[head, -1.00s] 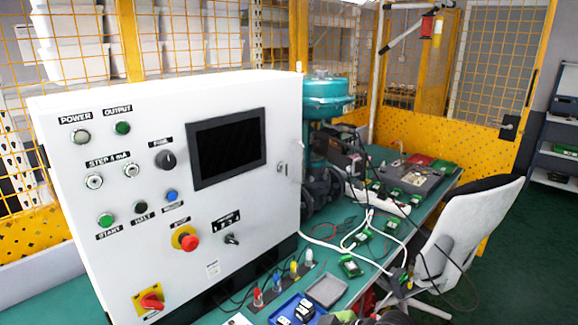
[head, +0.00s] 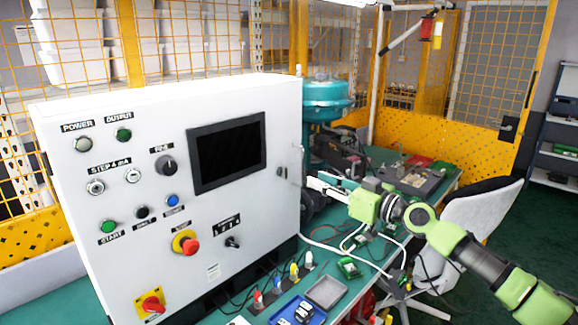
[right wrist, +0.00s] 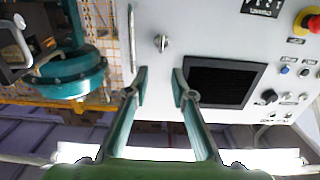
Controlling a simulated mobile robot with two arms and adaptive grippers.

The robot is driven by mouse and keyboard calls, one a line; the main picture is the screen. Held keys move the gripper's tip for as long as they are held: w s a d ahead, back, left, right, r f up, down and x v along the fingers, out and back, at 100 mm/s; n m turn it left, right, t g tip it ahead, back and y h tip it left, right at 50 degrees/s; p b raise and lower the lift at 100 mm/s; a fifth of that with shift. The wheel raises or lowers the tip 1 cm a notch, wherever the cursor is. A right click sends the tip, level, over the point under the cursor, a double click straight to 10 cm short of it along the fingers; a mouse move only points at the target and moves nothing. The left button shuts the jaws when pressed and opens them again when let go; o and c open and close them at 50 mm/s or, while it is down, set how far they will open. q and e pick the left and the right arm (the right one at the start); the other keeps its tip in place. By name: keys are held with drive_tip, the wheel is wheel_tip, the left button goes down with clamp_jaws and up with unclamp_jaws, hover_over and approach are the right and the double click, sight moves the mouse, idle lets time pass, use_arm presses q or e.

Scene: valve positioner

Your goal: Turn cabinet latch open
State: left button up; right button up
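The cabinet latch (head: 281,172) is a small metal piece on the white cabinet's front, right of the dark screen and near the right edge. In the right wrist view the latch (right wrist: 161,42) shows as a small silver knob beyond the fingertips. My right gripper (head: 312,186) is just right of the cabinet edge, pointing toward the latch. In the right wrist view my right gripper (right wrist: 161,88) is open, with nothing between its fingers, which are apart from the latch. My left gripper is not in view.
The cabinet (head: 90,240) carries a screen (head: 228,150), buttons and a red emergency stop (head: 191,246). A teal valve actuator (head: 325,95) stands behind it on the right. Trays, cables and green boards lie on the green bench (head: 425,215). A white chair (head: 480,230) stands at the right.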

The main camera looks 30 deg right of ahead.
sight(283, 172)
drive_tip(key=p+x, duration=0.4)
drive_tip(key=x, duration=0.7)
drive_tip(key=shift+w+a+p, duration=0.2)
drive_tip(key=shift+p, duration=0.1)
clamp_jaws()
